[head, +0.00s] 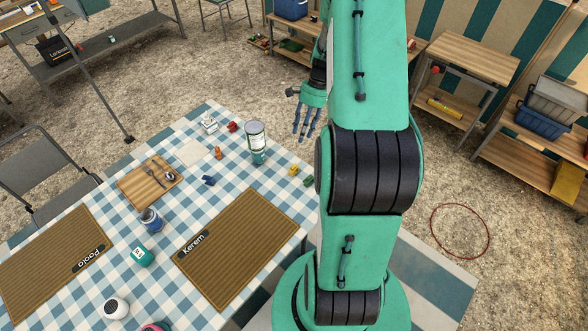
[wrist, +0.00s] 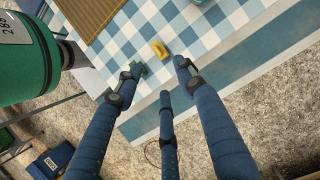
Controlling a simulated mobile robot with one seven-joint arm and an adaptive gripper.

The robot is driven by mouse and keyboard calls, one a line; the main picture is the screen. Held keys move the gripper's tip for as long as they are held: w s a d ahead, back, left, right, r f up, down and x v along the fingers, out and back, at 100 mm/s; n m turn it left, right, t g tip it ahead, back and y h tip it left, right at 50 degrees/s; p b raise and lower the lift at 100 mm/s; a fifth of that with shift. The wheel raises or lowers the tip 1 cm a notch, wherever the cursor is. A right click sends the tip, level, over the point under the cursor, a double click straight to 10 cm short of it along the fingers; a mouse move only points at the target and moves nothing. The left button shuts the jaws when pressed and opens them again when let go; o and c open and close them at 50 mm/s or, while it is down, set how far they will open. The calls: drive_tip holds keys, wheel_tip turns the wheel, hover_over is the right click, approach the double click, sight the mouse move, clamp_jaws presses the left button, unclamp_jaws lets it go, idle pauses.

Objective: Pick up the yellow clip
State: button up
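The yellow clip (head: 294,170) lies on the checked tablecloth near the table's right edge. It also shows in the wrist view (wrist: 160,49), beyond my fingertips and between the two outer fingers. A green clip (head: 308,181) lies close beside it; in the wrist view the green clip (wrist: 140,68) is partly hidden by the left finger's tip. My gripper (head: 305,138) hangs with its fingers pointing down, just beyond the table's far right edge in the head view. In the wrist view its three blue fingers (wrist: 157,78) are spread apart with nothing between them.
Red, orange and blue small pieces lie on the cloth. A brown placemat marked Kerem (head: 238,245) lies in front. Benches (head: 463,62) stand on the gravel to the right.

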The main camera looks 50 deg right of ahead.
drive_tip(key=shift+s+d+f+m, duration=0.2)
drive_tip(key=shift+d+f, duration=0.1)
drive_tip(key=shift+f, duration=0.15)
drive_tip(key=shift+s+d+f+m, duration=0.1)
drive_tip(key=shift+s+d+f, duration=0.15)
drive_tip(key=shift+f, duration=0.2)
drive_tip(key=b, duration=0.2)
hover_over(296, 165)
drive_tip(key=d, duration=0.3)
wheel_tip(296, 165, down, 8)
drive_tip(key=shift+w, duration=0.2)
drive_tip(key=shift+a, duration=0.15)
drive_tip(key=shift+b+x, duration=0.8)
drive_tip(key=shift+x, duration=1.8)
drive_tip(key=shift+r, duration=0.1)
drive_tip(key=shift+c, duration=0.3)
drive_tip(key=c, duration=0.7)
